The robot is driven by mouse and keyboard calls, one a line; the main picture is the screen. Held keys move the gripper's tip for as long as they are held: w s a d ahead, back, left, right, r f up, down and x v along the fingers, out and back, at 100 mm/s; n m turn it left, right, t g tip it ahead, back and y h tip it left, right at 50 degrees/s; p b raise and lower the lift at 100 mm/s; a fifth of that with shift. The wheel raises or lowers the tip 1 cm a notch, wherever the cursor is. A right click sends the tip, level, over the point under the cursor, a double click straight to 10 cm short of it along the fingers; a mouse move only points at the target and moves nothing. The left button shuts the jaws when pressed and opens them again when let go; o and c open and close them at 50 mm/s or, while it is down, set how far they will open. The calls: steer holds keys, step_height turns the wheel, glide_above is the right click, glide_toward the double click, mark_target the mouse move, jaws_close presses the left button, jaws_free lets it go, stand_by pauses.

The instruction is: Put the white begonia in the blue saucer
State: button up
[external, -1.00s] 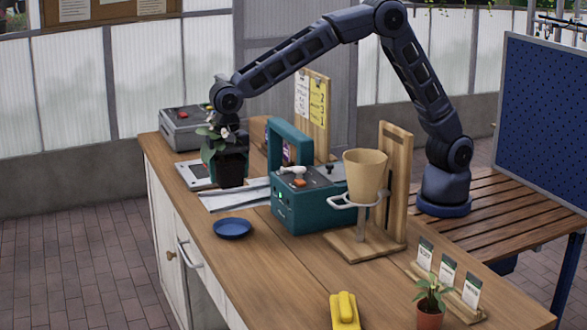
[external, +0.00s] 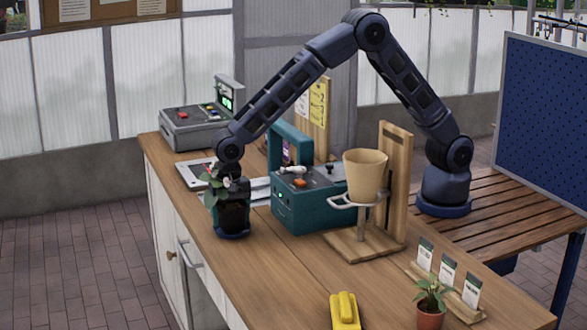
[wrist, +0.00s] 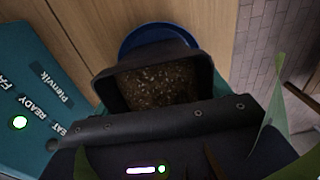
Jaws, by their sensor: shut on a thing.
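The white begonia (external: 215,185), with green leaves and small pale flowers, stands upright in a dark square pot (external: 233,214). My gripper (external: 231,176) is shut on the pot from above; foliage partly hides the fingers. In the wrist view the pot's soil (wrist: 160,87) shows close below my gripper. The blue saucer (external: 233,236) is directly under the pot, mostly hidden by it. In the wrist view the saucer's rim (wrist: 152,34) shows past the pot's far edge. I cannot tell whether the pot touches the saucer.
A teal machine (external: 310,205) stands close to the right of the pot. A tan cup (external: 365,174) sits in a wooden stand beyond it. A grey device (external: 193,130) is at the back left. A yellow object (external: 345,310) lies in front, with bare bench between.

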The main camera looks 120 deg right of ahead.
steer(key=shift+f, duration=0.3)
steer(key=o, duration=1.1)
